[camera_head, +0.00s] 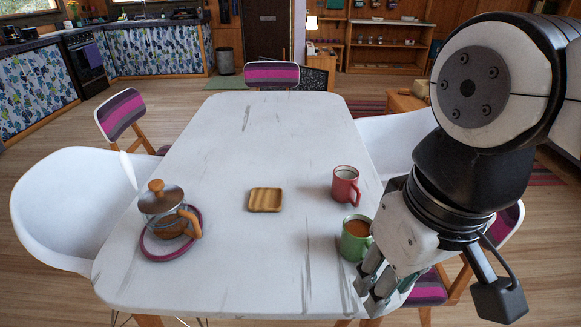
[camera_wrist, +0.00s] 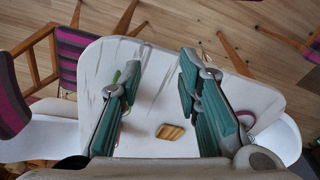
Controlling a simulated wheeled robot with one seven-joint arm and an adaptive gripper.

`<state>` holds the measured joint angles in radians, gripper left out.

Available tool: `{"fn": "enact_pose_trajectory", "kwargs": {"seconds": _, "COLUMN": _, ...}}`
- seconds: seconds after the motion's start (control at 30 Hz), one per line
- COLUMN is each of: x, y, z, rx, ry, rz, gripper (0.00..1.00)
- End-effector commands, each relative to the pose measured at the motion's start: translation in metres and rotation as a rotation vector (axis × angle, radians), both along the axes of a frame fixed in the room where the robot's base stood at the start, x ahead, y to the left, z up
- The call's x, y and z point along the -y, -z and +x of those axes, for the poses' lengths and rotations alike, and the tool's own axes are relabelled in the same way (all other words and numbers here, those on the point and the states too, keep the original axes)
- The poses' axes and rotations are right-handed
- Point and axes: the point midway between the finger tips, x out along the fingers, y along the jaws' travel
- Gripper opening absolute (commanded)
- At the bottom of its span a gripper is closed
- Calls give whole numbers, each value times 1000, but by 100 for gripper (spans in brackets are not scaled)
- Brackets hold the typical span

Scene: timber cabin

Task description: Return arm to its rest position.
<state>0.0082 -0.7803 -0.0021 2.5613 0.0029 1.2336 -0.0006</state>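My gripper (camera_head: 368,294) hangs at the near right edge of the white table (camera_head: 240,230), fingers pointing down. In the wrist view my gripper (camera_wrist: 160,68) has its two green-padded fingers spread wide with nothing between them. A green mug (camera_head: 353,243) with brown liquid stands upright on the table just beyond the fingers; my gripper hides part of its right side. Whether they touch is hard to tell. My arm rises at the right of the head view, bent.
A red mug (camera_head: 345,185) stands behind the green one. A square wooden tray (camera_head: 265,200) lies mid-table. A glass pot (camera_head: 168,212) stands on a purple ring (camera_head: 151,247) at the left. Chairs surround the table. The far half of the tabletop is clear.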

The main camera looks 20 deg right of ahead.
Motion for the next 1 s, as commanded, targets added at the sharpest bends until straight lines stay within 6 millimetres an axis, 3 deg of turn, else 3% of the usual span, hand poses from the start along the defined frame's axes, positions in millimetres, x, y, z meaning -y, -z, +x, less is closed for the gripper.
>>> {"fn": "enact_pose_trajectory", "kwargs": {"seconds": 0.5, "x": 0, "y": 0, "z": 0, "rx": -1, "ry": -2, "rz": -1, "gripper": 31}}
{"fn": "enact_pose_trajectory", "kwargs": {"seconds": 0.87, "x": 1, "y": -63, "z": 2, "rx": 88, "ry": -5, "rz": -6, "gripper": 31}}
{"fn": "enact_pose_trajectory", "kwargs": {"seconds": 1.0, "x": 2, "y": -96, "z": 2, "rx": 139, "ry": -6, "rz": -7, "gripper": 31}}
